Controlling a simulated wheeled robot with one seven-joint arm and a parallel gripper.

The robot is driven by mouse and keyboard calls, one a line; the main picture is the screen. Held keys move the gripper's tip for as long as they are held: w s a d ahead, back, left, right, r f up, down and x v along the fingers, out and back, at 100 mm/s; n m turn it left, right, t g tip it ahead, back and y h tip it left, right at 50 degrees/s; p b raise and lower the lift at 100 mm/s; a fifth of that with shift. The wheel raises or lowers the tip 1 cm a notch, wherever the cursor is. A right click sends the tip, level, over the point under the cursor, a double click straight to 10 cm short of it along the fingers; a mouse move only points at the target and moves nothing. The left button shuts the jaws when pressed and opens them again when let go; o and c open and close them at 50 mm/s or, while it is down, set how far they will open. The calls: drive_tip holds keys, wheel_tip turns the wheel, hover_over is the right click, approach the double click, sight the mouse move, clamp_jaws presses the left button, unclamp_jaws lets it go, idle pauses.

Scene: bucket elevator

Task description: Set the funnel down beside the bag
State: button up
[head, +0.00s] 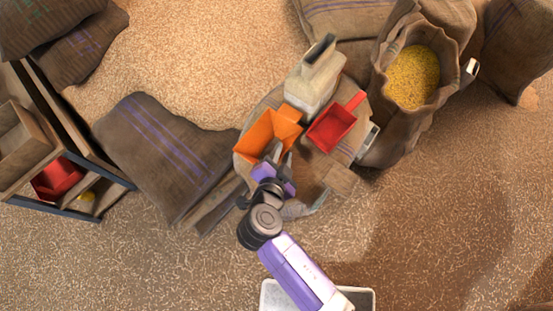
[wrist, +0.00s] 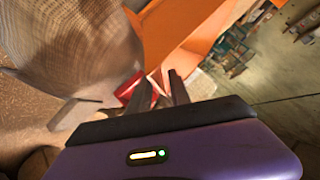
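The fingers also show in the wrist view (wrist: 160,85). An open burlap bag (head: 377,88) full of yellow grain stands upright at the upper right. I cannot tell whether the funnel touches anything below.
A red scoop-like container (head: 332,128) and a beige machine part (head: 314,80) are right beside the funnel. A filled sack (head: 160,150) lies to the left. A shelf (head: 100,183) stands at the far left. The floor at the lower right is clear.

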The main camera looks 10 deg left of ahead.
drive_tip(key=b+v, duration=0.1)
drive_tip(key=v, duration=0.8)
drive_tip(key=s+d+f+n+g+y, duration=0.25)
drive_tip(key=s+d+n, duration=0.35)
drive_tip(key=s+d, duration=0.55)
drive_tip(key=s+d+r+n+t, duration=0.1)
drive_tip(key=s+d+r, duration=0.3)
drive_tip(key=r, duration=0.4)
drive_tip(key=s+d+r+n+t+h, duration=0.1)
drive_tip(key=s+d+r+n+t, duration=0.1)
drive_tip(key=s+d+r+t, duration=0.2)
drive_tip(key=d+r, duration=0.3)
drive_tip(key=r, duration=0.1)
drive_tip(key=shift+r, duration=0.35)
drive_tip(key=shift+d, duration=0.1)
